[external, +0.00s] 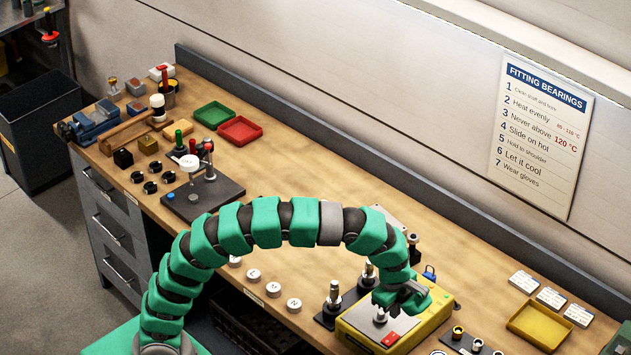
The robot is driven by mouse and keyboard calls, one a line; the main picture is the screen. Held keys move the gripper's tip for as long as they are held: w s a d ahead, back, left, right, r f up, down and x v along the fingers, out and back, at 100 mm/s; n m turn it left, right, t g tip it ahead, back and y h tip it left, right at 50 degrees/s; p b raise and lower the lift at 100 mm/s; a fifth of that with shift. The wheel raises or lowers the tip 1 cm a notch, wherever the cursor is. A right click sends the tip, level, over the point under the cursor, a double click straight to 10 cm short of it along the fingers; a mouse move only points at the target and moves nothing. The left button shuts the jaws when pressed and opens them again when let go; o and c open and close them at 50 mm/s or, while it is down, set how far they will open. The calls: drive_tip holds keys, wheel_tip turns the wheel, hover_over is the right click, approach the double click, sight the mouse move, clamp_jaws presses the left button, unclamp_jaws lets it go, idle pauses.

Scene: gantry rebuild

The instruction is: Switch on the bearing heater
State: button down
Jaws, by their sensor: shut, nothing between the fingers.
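The bearing heater appears to be the yellow box (353,333) with a grey top plate at the bench's front right. A small red part, which looks like a switch, (390,339) is on its front right corner. A grey post with a knob-like top stands on the plate. My green arm arches over the bench from the lower left. My gripper (404,302) is over the right half of the heater, pointing down, shut and empty. It is behind the red part in the picture; whether it touches the heater I cannot tell. No lit lamp is visible.
Metal posts on a dark base (333,298) stand left of the heater. A yellow tray (540,325) and white cards (550,297) are to the right. Small ringed parts lie in front of them. Red (240,130) and green (214,115) trays sit far back.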

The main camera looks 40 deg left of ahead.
sight(394, 335)
drive_tip(key=f, duration=0.5)
drive_tip(key=w+f, duration=0.1)
drive_tip(key=f, duration=0.2)
drive_tip(key=shift+w+p, duration=0.1)
drive_tip(key=shift+p, duration=0.2)
drive_tip(key=shift+f+g, duration=0.15)
drive_tip(key=shift+g, duration=0.15)
drive_tip(key=shift+s+r, duration=0.2)
drive_tip(key=shift+s, duration=0.55)
drive_tip(key=shift+r, duration=0.15)
